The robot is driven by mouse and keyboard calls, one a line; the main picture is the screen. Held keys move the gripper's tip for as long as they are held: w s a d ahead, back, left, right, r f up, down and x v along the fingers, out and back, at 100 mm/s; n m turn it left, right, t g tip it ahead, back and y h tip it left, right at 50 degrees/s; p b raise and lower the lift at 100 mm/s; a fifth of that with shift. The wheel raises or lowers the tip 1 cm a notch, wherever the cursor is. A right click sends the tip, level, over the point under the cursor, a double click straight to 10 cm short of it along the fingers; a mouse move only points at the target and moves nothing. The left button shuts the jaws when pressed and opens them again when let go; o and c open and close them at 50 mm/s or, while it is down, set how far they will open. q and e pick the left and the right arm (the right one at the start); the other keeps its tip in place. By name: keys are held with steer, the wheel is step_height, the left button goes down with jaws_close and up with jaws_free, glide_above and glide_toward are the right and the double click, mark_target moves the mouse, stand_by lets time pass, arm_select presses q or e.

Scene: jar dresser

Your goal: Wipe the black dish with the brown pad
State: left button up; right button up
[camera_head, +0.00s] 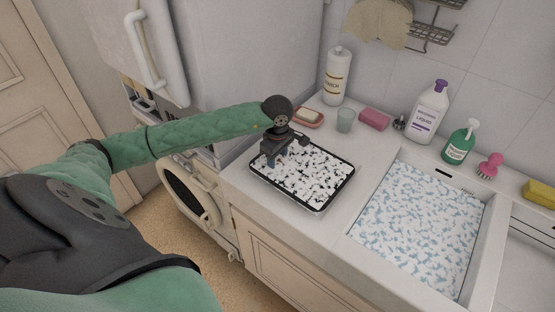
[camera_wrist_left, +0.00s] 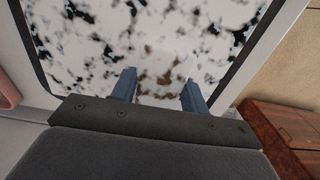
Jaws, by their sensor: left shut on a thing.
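The black dish (camera_head: 319,210) is a rectangular tray on the counter left of the sink. White foam covers much of its inside, with dark patches showing through; its dark rim also shows in the left wrist view (camera_wrist_left: 250,57). My left gripper (camera_head: 287,158) is over the dish's back left part, fingers pointing down. In the left wrist view its two blue-grey fingers (camera_wrist_left: 157,92) are apart, with the brown pad (camera_wrist_left: 160,76) between them. The pad shows as brown patches under white foam, low at the dish surface; its contact is hidden. My right gripper is out of view.
A foam-filled sink (camera_head: 425,225) lies to the right. Behind the dish stand a soap dish (camera_head: 308,118), a glass (camera_head: 345,121), a pink sponge (camera_head: 374,119) and a white bottle (camera_head: 337,78). More bottles line the wall. A bare counter strip separates dish and sink.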

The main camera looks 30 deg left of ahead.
mark_target(270, 173)
arm_select(q)
steer(key=shift+s+f, duration=0.1)
steer(key=shift+s+a+b, duration=0.1)
steer(key=shift+s+b, duration=0.25)
steer(key=shift+s, duration=0.05)
steer(key=shift+s+a+b, duration=0.1)
steer(key=shift+s+b, duration=0.6)
steer(key=shift+s, duration=0.65)
steer(key=shift+b, duration=0.55)
steer(key=shift+w+b, duration=1.05)
steer(key=shift+w, duration=0.8)
steer(key=shift+d, duration=0.2)
steer(key=shift+r+p, duration=0.7)
steer(key=shift+r, duration=2.4)
